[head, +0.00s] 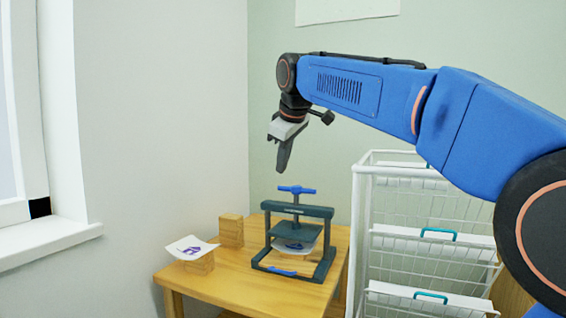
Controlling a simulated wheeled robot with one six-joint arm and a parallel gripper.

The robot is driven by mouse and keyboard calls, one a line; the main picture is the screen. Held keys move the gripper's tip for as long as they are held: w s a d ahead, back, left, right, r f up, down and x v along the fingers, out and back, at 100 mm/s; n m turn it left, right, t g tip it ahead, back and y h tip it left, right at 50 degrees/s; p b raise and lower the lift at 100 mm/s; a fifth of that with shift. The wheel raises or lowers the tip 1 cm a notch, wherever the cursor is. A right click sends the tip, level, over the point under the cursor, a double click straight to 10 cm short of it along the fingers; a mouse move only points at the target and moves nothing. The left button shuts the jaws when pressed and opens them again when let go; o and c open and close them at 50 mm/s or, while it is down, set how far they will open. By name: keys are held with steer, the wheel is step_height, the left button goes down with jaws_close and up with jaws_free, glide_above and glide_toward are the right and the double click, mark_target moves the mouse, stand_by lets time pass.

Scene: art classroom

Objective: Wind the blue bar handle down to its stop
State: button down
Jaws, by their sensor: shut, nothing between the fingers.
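The blue bar handle (297,190) sits on top of the screw of a dark grey press (327,250) on a wooden table. The press plate (290,236) hangs below the top crossbeam, and a white sheet with a purple print (296,246) shows under it. Whether the plate touches the sheet is unclear. My gripper (282,168) is shut and empty. It points down above the blue bar handle, a little to its left in the picture, apart from it.
The wooden table (215,288) also bears a wooden block (231,231) and a curled printed sheet (190,247) on another block (200,265). A white wire basket rack (361,240) stands close on the right. Walls and a window sill (40,240) bound the left and back.

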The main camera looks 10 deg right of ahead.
steer(key=w+d+f, duration=0.2)
steer(key=w+f, duration=0.4)
steer(key=w, duration=0.1)
steer(key=shift+f, duration=0.4)
steer(key=shift+w+m+h, duration=0.35)
steer(key=shift+m+h, duration=0.15)
steer(key=shift+m, duration=0.3)
